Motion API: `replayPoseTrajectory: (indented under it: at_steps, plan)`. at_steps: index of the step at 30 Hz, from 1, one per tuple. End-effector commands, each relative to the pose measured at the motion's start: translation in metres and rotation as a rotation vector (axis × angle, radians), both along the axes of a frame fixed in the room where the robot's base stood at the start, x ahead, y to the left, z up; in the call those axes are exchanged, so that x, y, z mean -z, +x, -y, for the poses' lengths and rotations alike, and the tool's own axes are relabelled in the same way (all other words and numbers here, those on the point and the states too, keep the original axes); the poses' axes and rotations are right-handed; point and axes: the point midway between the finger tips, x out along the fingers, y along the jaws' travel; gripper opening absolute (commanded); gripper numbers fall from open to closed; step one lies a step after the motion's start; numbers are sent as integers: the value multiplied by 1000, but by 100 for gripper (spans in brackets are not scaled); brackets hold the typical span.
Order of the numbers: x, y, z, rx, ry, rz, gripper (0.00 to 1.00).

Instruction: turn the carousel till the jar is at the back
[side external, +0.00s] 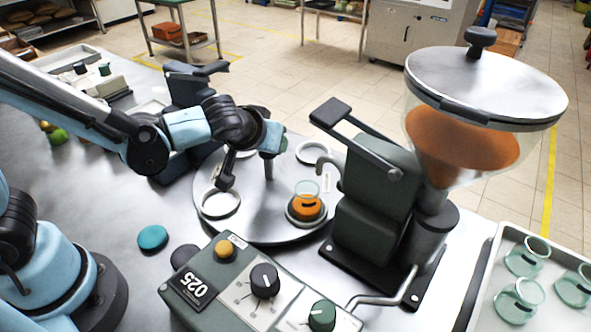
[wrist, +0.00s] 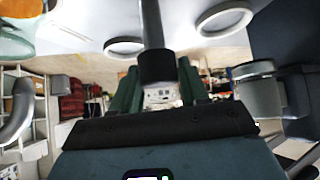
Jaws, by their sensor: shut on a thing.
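The carousel (side external: 255,222) is a round grey metal turntable with pale ring seats around it. The glass jar (side external: 307,188), with orange contents, stands upright in a seat at the front right, near the dark green dispenser. Part of a glass jar with orange contents (wrist: 14,42) also shows at the top left of the wrist view. My gripper (side external: 270,147) is over the middle of the carousel, shut on its upright post (side external: 268,168). In the wrist view, the post (wrist: 151,25) ends in a dark collar between my green fingers (wrist: 160,80). The exact finger contact is partly hidden.
The dispenser (side external: 375,205) with its orange-filled hopper (side external: 462,140) stands close at the carousel's right. A control box (side external: 258,285) with knobs is in front. A teal disc (side external: 152,239) lies on the table. A tray (side external: 487,285) of empty jars is at right.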

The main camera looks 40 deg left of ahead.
Motion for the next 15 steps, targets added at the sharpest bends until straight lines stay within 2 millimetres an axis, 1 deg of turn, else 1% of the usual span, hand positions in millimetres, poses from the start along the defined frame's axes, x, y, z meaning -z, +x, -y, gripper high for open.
replayPoseTrajectory:
  at_steps: [15]
  plan:
    - [0,0,0,257,0,2,0]
